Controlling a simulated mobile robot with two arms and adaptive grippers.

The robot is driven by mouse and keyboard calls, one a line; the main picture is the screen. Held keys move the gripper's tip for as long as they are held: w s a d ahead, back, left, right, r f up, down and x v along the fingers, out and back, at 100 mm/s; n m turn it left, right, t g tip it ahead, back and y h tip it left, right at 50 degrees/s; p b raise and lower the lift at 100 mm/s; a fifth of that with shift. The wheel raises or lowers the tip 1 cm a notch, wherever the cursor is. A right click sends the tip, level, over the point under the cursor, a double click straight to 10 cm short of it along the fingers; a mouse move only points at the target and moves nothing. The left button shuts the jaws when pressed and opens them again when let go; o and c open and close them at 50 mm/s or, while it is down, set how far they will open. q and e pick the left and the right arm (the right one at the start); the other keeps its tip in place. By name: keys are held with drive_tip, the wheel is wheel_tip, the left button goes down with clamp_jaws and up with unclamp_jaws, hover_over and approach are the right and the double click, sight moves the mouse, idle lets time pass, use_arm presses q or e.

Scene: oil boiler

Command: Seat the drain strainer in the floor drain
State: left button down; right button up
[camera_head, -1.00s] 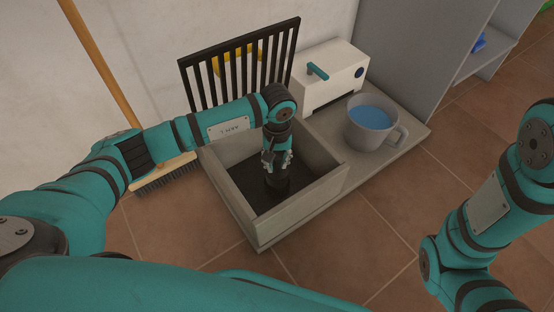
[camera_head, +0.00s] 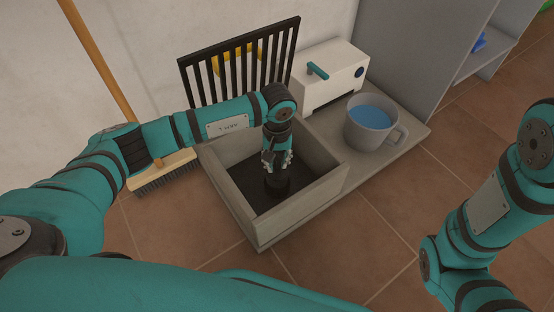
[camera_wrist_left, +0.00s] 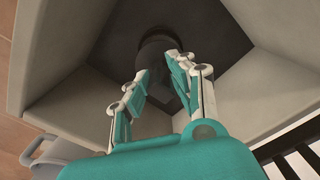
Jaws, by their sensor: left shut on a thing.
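My left gripper (camera_head: 277,160) reaches down into the grey open-topped box (camera_head: 303,209) with a dark floor. It is shut on a dark, round piece, the drain strainer (camera_head: 278,186), which stands low at the box's dark bottom. In the left wrist view the strainer (camera_wrist_left: 157,55) shows beyond the fingertips of the left gripper (camera_wrist_left: 160,85). The drain opening is not clearly visible; dark on dark, I cannot tell whether the strainer is inside it. My right arm shows at the right edge, but its gripper is out of view.
A grey mug (camera_head: 371,125) of blue liquid stands on the slab right of the box. A white box with a teal handle (camera_head: 330,75) stands behind it. A black slatted rack (camera_head: 287,62) rises behind the box. A broom (camera_head: 160,176) leans at left. Tiled floor is clear in front.

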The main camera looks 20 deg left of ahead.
use_arm(q)
drive_tip(key=shift+f, duration=0.2)
drive_tip(key=shift+f+b, duration=0.65)
drive_tip(key=shift+r, duration=0.1)
drive_tip(key=shift+r, duration=0.1)
drive_tip(key=shift+r+p, duration=0.5)
drive_tip(key=shift+f+b, duration=0.3)
idle(0.7)
drive_tip(key=shift+f+b, duration=0.3)
drive_tip(key=shift+f, duration=0.05)
